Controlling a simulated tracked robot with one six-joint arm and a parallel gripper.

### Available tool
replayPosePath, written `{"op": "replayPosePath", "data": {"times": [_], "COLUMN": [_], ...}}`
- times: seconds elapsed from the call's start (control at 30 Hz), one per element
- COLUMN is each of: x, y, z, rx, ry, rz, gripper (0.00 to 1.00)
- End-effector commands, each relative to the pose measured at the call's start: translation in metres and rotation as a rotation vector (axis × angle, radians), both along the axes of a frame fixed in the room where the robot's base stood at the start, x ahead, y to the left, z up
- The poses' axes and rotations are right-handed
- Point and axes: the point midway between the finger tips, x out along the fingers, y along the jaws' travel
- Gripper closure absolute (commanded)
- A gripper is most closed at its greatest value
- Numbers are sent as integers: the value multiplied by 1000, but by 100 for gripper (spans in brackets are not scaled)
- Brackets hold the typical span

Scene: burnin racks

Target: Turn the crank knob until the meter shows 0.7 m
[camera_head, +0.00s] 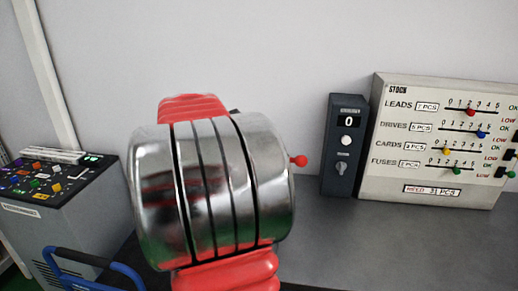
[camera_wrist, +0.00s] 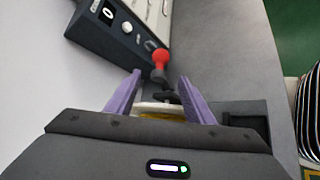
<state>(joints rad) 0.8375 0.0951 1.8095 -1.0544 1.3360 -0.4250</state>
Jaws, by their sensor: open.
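The red crank knob (camera_wrist: 160,57) shows in the wrist view just beyond my gripper, on a dark post. In the head view the red knob (camera_head: 299,161) sticks out at the right of my arm, which hides what lies behind it. My gripper (camera_wrist: 162,92) is open, with its two purple fingers apart and pointing toward the knob. The knob is ahead of the fingertips, roughly centred between them, and not gripped. A black crank part and a pale piece with a yellow patch show between the fingers. No length reading in metres is visible.
A dark counter box (camera_head: 345,145) showing 0 stands against the wall. Right of it is a beige STOCK panel (camera_head: 425,175) with sliders. A grey console (camera_head: 50,225) with coloured buttons and a blue handle (camera_head: 95,270) are at left. Grey bench top (camera_head: 400,245) is clear in front of the panel.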

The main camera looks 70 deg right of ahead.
Motion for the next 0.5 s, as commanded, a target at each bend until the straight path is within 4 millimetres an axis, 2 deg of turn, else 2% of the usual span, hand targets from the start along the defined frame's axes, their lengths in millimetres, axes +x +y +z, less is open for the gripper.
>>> {"op": "replayPosePath", "data": {"times": [0.3,0.5], "x": [-28,-39], "y": [-27,-40], "z": [-24,-35], "rx": [1,0], "ry": [0,1], "rz": [-3,-2], "gripper": [52,52]}}
